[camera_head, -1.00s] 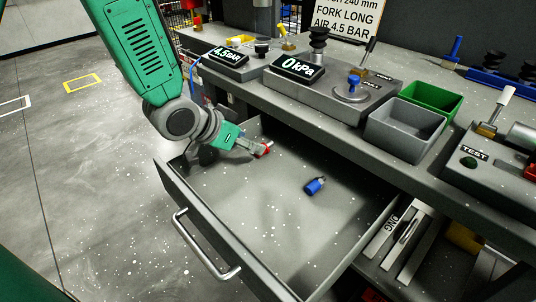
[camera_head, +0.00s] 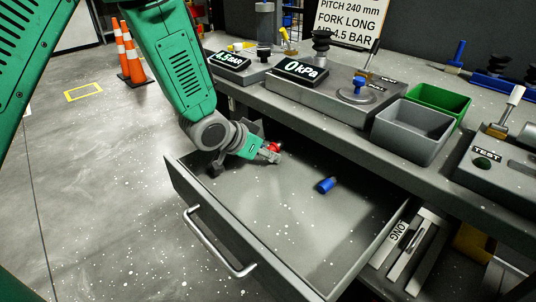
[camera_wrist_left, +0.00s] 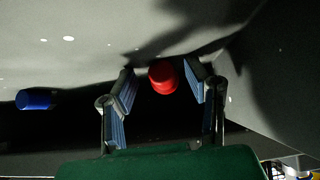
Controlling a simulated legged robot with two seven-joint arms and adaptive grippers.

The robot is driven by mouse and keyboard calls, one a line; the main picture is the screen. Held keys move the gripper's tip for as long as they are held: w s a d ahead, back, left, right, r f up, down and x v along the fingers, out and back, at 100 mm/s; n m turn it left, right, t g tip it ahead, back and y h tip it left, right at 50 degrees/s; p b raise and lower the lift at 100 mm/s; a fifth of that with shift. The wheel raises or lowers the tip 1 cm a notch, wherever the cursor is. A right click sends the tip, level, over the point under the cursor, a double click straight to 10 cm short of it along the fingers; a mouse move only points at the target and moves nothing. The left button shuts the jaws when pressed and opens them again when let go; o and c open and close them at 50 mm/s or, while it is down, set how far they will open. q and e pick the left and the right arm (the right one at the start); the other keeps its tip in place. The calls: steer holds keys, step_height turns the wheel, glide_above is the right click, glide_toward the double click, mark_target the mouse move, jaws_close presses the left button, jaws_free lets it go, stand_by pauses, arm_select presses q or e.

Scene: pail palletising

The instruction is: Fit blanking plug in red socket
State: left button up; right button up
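A small red cylindrical piece (camera_head: 273,147) lies in the back left part of the open drawer. My left gripper (camera_head: 268,154) reaches down into the drawer at this piece. In the left wrist view the red piece (camera_wrist_left: 162,77) shows between the two fingertips, with a gap on each side, so the gripper (camera_wrist_left: 160,88) looks open. A blue cylindrical piece (camera_head: 326,185) lies on the drawer floor to the right; it also shows in the left wrist view (camera_wrist_left: 35,100). I cannot tell which piece is the plug, and I make out no red socket. My right gripper is not in view.
The grey drawer (camera_head: 230,228) has raised walls and a front handle (camera_head: 215,245). The bench above holds a 0 kPa gauge (camera_head: 300,69), a grey bin (camera_head: 412,130), a green bin (camera_head: 438,101) and a TEST unit (camera_head: 488,154). Orange cones (camera_head: 130,52) stand on the floor.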

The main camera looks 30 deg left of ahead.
arm_select(q)
steer(key=shift+a+f, duration=0.15)
steer(key=shift+a, duration=0.2)
steer(key=c, duration=0.7)
steer(key=shift+a, duration=0.15)
steer(key=shift+d, duration=0.4)
steer(key=shift+d+r, duration=0.25)
steer(key=shift+r, duration=0.25)
step_height(320, 180, up, 17)
steer(key=p, duration=0.6)
steer(key=shift+a+p, duration=0.35)
steer(key=shift+a, duration=0.1)
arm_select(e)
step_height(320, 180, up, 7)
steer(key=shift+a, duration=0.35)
